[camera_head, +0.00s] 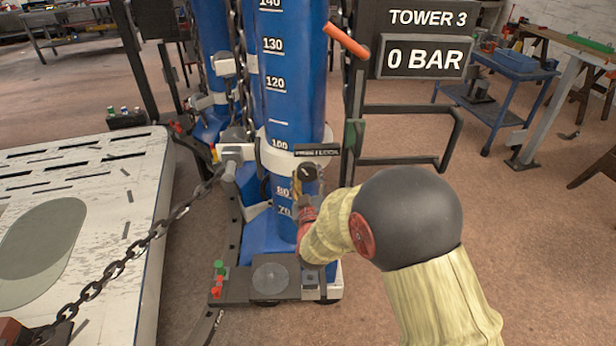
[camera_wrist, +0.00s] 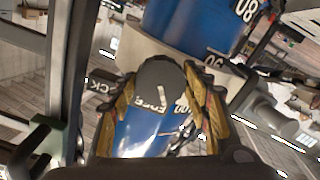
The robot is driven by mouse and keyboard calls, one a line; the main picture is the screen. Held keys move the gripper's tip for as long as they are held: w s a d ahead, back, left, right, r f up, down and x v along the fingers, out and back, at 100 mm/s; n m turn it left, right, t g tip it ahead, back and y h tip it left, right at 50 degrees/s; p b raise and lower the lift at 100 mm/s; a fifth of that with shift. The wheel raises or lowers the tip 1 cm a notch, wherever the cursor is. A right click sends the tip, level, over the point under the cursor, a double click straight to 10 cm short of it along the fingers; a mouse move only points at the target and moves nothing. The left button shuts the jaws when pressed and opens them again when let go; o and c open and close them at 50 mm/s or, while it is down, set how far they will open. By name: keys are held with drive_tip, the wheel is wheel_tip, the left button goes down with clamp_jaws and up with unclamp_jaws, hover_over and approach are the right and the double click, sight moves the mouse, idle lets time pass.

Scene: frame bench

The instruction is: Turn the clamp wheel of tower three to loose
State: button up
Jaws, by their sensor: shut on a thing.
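Tower three's blue column (camera_head: 290,60) stands in the middle of the head view, with a pale clamp collar (camera_head: 270,155) around it. A small dark label plate (camera_head: 318,150) sits at the collar; its lettering is hard to read. My gripper (camera_head: 306,180) is just below that plate at the column's front. In the wrist view, the dark round clamp wheel (camera_wrist: 160,80) with a short white mark lies between the gold-coloured fingers of my gripper (camera_wrist: 165,108), which are shut on it. The mark runs almost upright in that view. The wheel is mostly hidden in the head view.
A sign (camera_head: 425,40) reads TOWER 3, 0 BAR. A black tubular frame (camera_head: 410,160) stands right of the column. A chain (camera_head: 130,258) runs left over a pale platform (camera_head: 135,195). A blue trolley (camera_head: 510,70) stands back right. The floor at right is mostly open.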

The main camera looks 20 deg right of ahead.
drive_tip(key=n+p, duration=0.1)
drive_tip(key=n, duration=0.4)
drive_tip(key=shift+r+n, duration=0.15)
drive_tip(key=shift+n, duration=0.15)
drive_tip(key=n+p, duration=0.2)
drive_tip(key=n, duration=0.4)
drive_tip(key=n+p, duration=0.2)
drive_tip(key=n, duration=0.4)
drive_tip(key=shift+r+n, duration=0.1)
drive_tip(key=shift+n, duration=0.2)
drive_tip(key=n+p, duration=0.2)
drive_tip(key=n, duration=0.3)
drive_tip(key=shift+n, duration=0.3)
drive_tip(key=o, duration=1.2)
drive_tip(key=shift+c, duration=0.2)
drive_tip(key=shift+s, duration=0.1)
